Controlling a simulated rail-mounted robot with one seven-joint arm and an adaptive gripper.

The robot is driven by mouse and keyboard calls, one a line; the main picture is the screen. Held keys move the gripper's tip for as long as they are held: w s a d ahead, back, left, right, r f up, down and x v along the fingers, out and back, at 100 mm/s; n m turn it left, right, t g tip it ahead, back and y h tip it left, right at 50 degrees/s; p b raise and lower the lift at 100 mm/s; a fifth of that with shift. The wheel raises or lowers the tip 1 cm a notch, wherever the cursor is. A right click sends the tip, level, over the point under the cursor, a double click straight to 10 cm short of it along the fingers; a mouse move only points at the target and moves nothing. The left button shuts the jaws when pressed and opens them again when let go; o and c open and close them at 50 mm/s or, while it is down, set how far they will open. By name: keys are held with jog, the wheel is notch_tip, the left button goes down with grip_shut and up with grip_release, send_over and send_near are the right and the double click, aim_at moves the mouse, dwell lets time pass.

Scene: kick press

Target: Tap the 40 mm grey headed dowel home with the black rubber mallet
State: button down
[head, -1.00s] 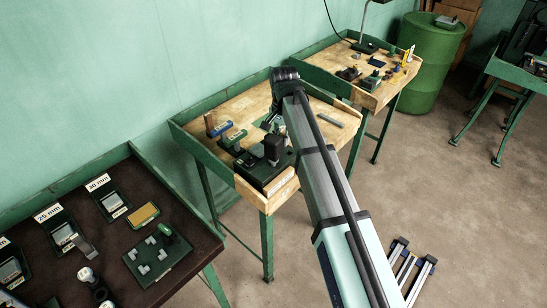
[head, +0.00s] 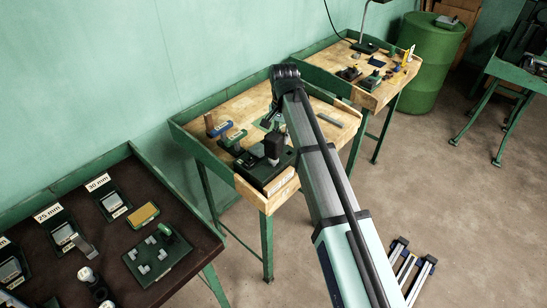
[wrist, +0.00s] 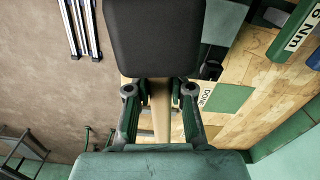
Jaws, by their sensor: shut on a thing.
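My gripper (wrist: 160,112) is shut on the pale wooden handle of the black rubber mallet (wrist: 153,38). In the wrist view the mallet's broad black head is beyond the fingertips and covers much of the upper middle. In the head view the mallet head (head: 274,145) is upright above the dark green fixture (head: 282,182) at the front corner of the middle bench. I cannot tell whether it touches anything there. The grey headed dowel cannot be made out; the mallet head may hide it.
Green-and-black holders (head: 233,139) and a blue-based item (head: 219,129) stand left of the fixture on the middle bench (head: 236,104). A grey bar (head: 329,120) lies to the right. The wrist view shows a green "DONE" patch (wrist: 229,99). A dark gauge table (head: 72,277) is nearer.

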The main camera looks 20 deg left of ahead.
jog(key=shift+r+p, duration=0.5)
jog(key=shift+r, duration=0.2)
jog(key=shift+f, duration=0.15)
jog(key=shift+f, duration=1.75)
jog(key=shift+r, duration=0.1)
jog(key=shift+r, duration=0.85)
jog(key=shift+r, duration=0.15)
